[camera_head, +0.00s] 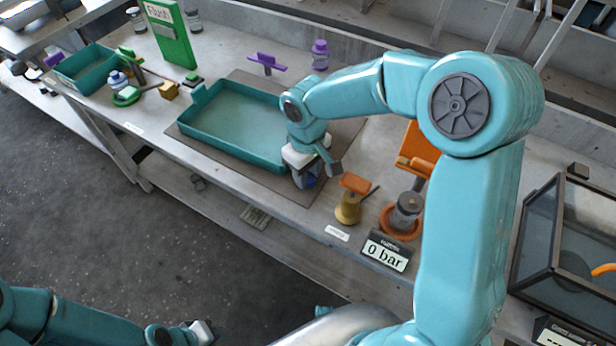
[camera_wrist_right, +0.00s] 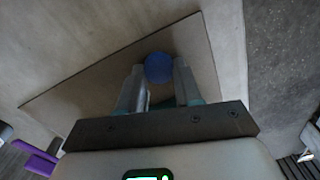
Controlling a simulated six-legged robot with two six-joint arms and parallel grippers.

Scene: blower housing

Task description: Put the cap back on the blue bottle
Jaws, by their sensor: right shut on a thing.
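My right gripper (camera_head: 309,183) is low over the brown mat, just right of the teal tray. It is shut on a round blue thing (camera_head: 311,182), which also shows between the fingertips in the right wrist view (camera_wrist_right: 158,68). I cannot tell whether this is the cap, the blue bottle or both together, since the fingers hide much of it. My left gripper (camera_head: 203,332) is at the bottom edge of the head view, away from the bench, and its jaw opening is unclear.
The teal tray (camera_head: 185,128) stands on the brown mat (camera_head: 262,179). Right of the gripper are a yellow valve with an orange handle (camera_head: 348,207) and a "0 bar" display (camera_head: 385,254). A purple bottle (camera_head: 320,55) and a green "Flush" board (camera_head: 172,35) stand behind.

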